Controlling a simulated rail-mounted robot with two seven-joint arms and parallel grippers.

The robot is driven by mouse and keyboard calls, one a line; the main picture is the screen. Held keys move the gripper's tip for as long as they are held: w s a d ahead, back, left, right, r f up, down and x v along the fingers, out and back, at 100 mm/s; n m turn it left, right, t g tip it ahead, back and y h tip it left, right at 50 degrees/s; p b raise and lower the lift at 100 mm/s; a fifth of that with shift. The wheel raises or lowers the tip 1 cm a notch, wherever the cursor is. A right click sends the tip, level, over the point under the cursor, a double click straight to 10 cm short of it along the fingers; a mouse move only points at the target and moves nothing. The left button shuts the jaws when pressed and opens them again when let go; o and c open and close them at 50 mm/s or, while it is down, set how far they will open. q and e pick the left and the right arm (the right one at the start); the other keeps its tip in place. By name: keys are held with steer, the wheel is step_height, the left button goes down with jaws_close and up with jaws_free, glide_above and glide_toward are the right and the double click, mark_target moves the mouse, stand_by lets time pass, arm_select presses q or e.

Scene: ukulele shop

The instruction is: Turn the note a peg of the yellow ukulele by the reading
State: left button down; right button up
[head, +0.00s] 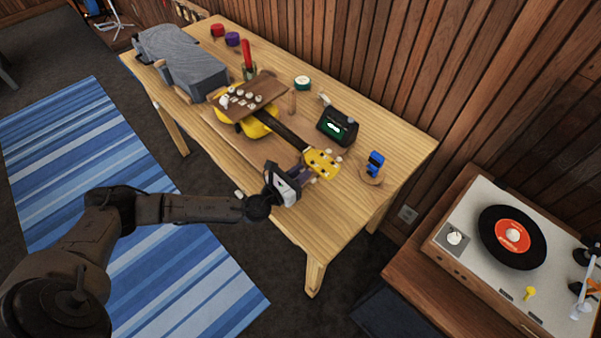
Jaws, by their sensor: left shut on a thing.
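The yellow ukulele lies on the wooden table, its body (256,127) partly under a brown board and its dark neck running toward its yellow headstock (322,161). Several pale pegs stick out along the headstock's edges. My left gripper (306,175) is at the near edge of the headstock, shut on a peg there; its fingers hide that peg, and I cannot tell which note it is. A dark box with a lit green display (337,127) stands behind the headstock; its reading is too small to make out. My right gripper is not in view.
The brown board (262,86) bears several small pale parts. A grey cloth-covered shape (180,61), a red-handled tool (246,54), a green-rimmed roll (302,82) and a blue item (375,161) stand on the table (402,137). A record player (470,222) is at right.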

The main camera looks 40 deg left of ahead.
arm_select(q)
steer(key=shift+f+n, duration=0.1)
steer(key=shift+n, duration=0.3)
steer(key=shift+n+b, duration=0.6)
steer(key=shift+n, duration=0.4)
steer(key=shift+n+b, duration=0.35)
steer(key=shift+n, duration=1.05)
steer(key=c, duration=1.3)
jaws_free()
steer(key=shift+s, duration=0.15)
